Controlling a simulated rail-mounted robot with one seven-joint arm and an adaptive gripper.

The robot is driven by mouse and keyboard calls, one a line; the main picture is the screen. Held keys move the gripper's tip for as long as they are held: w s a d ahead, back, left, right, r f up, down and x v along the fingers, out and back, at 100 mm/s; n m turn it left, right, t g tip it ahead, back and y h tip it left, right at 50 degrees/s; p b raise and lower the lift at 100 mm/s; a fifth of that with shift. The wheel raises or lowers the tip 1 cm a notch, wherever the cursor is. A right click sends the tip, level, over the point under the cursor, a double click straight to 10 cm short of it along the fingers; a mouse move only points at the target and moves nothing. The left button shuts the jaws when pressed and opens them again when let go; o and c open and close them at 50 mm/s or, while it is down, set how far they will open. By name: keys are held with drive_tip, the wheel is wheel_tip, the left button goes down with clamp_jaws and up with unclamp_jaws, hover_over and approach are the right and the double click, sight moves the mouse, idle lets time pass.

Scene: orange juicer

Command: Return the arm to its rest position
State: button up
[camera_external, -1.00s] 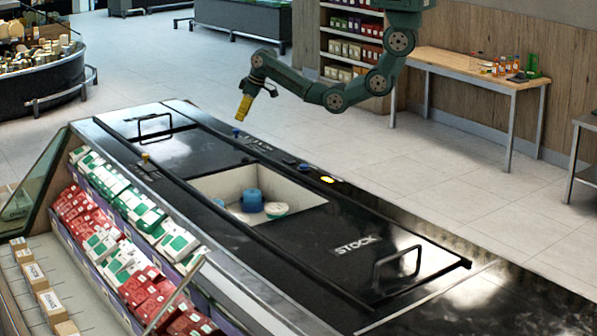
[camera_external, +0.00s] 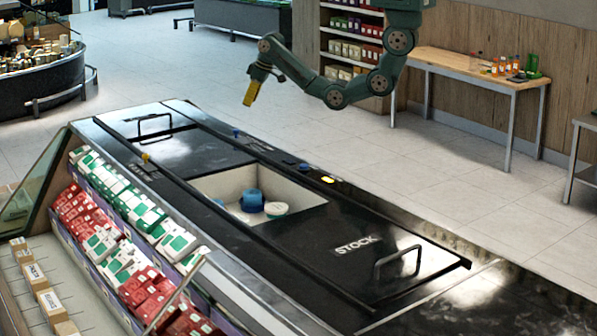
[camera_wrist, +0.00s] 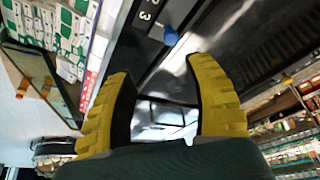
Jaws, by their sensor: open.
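My gripper (camera_external: 250,94) hangs in the air above the far-left end of the black counter, at the end of my green arm. Its yellow fingers point down. In the wrist view my gripper (camera_wrist: 163,90) shows two yellow fingers spread apart with nothing between them. Below and beyond them lies the dark counter top with a small blue knob (camera_wrist: 170,37).
The black counter (camera_external: 300,250) has an open bin with blue and white-green tubs (camera_external: 252,200) and raised handles (camera_external: 397,268). Boxed goods (camera_external: 110,215) line its left side. A wooden table (camera_external: 480,66) stands at the back right. The floor between is clear.

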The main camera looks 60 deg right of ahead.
drive_tip(key=s+d+r+m+t+h+p, duration=0.1)
drive_tip(key=d+r+t, duration=0.3)
drive_tip(key=r, duration=0.4)
drive_tip(key=s+d+r+m+t, duration=0.1)
drive_tip(key=d+r+t, duration=0.25)
drive_tip(key=r, duration=0.45)
drive_tip(key=s+d+r+m+t+h+p, duration=0.1)
drive_tip(key=d+r+t, duration=0.3)
drive_tip(key=r, duration=0.5)
drive_tip(key=s+r+m+t, duration=0.1)
drive_tip(key=s+r+t, duration=0.5)
drive_tip(key=r, duration=0.6)
drive_tip(key=shift+s, duration=0.7)
drive_tip(key=shift+t, duration=0.25)
